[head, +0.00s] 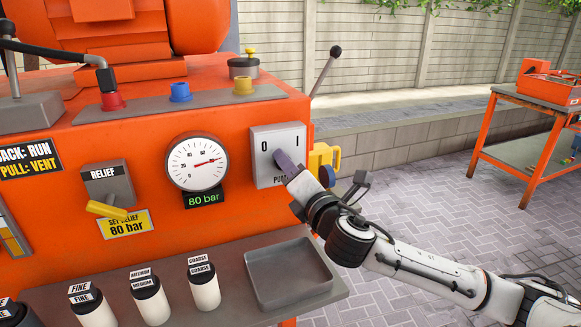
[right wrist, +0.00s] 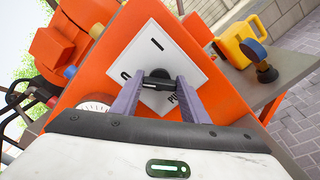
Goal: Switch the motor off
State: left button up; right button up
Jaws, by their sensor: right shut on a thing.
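The motor switch is a pale grey plate (head: 279,138) marked 0 at the left and I at the right, on the front of the orange machine (head: 225,115). It also shows in the right wrist view (right wrist: 185,60). My right gripper (head: 288,163) reaches it from the lower right. In the right wrist view its two purple fingers (right wrist: 158,84) are shut on the black switch knob (right wrist: 158,76). In the head view the gripper hides the knob. I cannot tell for sure which mark the knob points to. My left gripper is not in view.
A pressure gauge (head: 196,162) with an 80 bar display sits left of the switch. A relief valve with a yellow lever (head: 106,210) is farther left. Labelled bottles (head: 203,283) and an empty grey tray (head: 287,275) stand below. A yellow can (head: 322,158) is just right.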

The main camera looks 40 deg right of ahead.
jog(key=o, duration=1.1)
jog(key=shift+c, duration=0.2)
jog(key=b+v, duration=0.1)
jog(key=v, duration=0.9)
jog(key=shift+s, duration=0.15)
jog(key=shift+d, duration=0.1)
